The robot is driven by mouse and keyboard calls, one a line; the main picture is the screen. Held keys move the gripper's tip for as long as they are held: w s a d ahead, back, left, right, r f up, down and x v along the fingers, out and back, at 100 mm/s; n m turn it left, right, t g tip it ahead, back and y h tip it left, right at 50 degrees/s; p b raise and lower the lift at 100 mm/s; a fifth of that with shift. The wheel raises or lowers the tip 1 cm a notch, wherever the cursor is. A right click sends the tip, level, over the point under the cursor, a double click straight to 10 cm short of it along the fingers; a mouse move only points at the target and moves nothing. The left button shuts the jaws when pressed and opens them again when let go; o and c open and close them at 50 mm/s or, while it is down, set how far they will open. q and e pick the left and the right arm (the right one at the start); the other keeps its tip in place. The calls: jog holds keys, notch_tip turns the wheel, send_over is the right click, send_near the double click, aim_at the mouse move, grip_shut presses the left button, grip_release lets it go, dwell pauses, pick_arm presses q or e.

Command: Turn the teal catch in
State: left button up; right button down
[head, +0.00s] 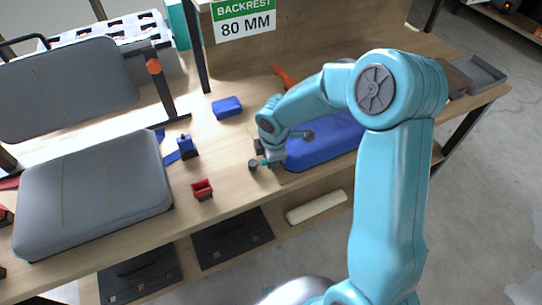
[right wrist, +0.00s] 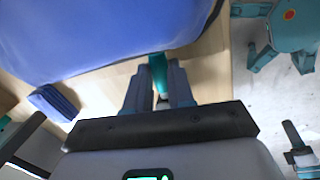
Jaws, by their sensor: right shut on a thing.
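The teal catch (right wrist: 158,70) is a small teal piece at the edge of a blue padded cushion (right wrist: 100,35) in the right wrist view. My right gripper (right wrist: 159,84) is shut on it, one finger on each side. In the head view the catch (head: 265,163) is a tiny teal spot, mostly hidden by my right gripper (head: 262,155). The blue cushion (head: 330,143) lies on the wooden bench, partly behind my right arm. How far the catch is turned cannot be told. My left gripper is not in view.
A red block (head: 202,189), blue clamp (head: 187,147) and blue block (head: 227,107) sit on the bench. A "BACKREST 80 MM" sign (head: 244,18) hangs behind. A grey tray (head: 487,75) is at far right.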

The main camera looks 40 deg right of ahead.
jog(key=shift+w+r, duration=0.1)
jog(key=shift+w, duration=0.05)
dwell(0.3)
jog(key=c, duration=1)
grip_release()
jog(key=shift+o, duration=0.2)
jog(key=s+a+r+p, duration=0.1)
jog(key=s+r, duration=0.2)
jog(key=r, duration=1.3)
jog(key=shift+s+a, duration=0.1)
